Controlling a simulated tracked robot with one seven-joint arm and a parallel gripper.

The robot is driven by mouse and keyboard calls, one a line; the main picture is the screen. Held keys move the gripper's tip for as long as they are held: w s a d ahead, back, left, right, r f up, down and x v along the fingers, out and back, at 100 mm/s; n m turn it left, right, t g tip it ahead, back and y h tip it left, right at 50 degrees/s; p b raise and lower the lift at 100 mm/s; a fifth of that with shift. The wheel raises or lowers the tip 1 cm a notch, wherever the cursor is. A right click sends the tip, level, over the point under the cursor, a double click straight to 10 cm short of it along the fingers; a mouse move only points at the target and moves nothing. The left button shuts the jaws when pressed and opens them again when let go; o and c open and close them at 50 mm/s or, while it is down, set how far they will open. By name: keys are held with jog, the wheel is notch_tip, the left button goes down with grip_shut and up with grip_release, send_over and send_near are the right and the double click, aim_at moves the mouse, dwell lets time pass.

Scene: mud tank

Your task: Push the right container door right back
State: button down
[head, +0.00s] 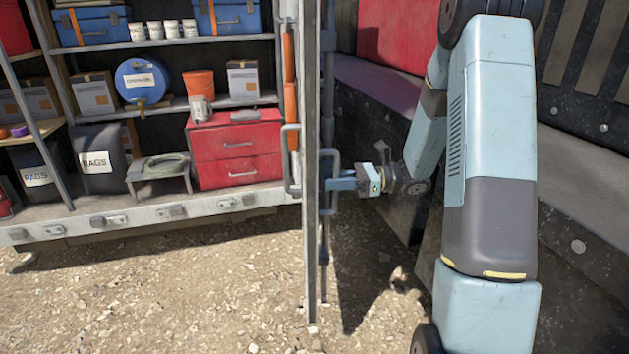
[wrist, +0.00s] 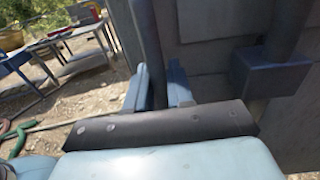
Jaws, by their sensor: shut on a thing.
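The right container door (head: 312,250) stands swung open and shows nearly edge-on in the head view, running toward me from the container's right side. In the wrist view its grey face (wrist: 210,65) fills the right half. My gripper (head: 336,184) is at the door's right-hand face, at about mid-height. It is shut on an upright dark bar (wrist: 147,40) on that face. In the wrist view my two fingers (wrist: 160,88) sit on either side of this bar. The exact contact is partly hidden by my wrist.
Left of the door, the open container holds shelves with a red drawer chest (head: 236,150), a blue drum (head: 142,80) and boxes. A dark vehicle-like body (head: 375,125) stands close behind my arm on the right. Gravel ground (head: 170,290) in front is clear.

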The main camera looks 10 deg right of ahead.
jog(key=shift+w+d+r, duration=0.15)
jog(key=c, duration=1.3)
grip_release()
jog(key=shift+o, duration=0.6)
jog(key=d, duration=0.7)
jog(key=shift+s+d+f, duration=0.2)
jog(key=shift+s, duration=0.05)
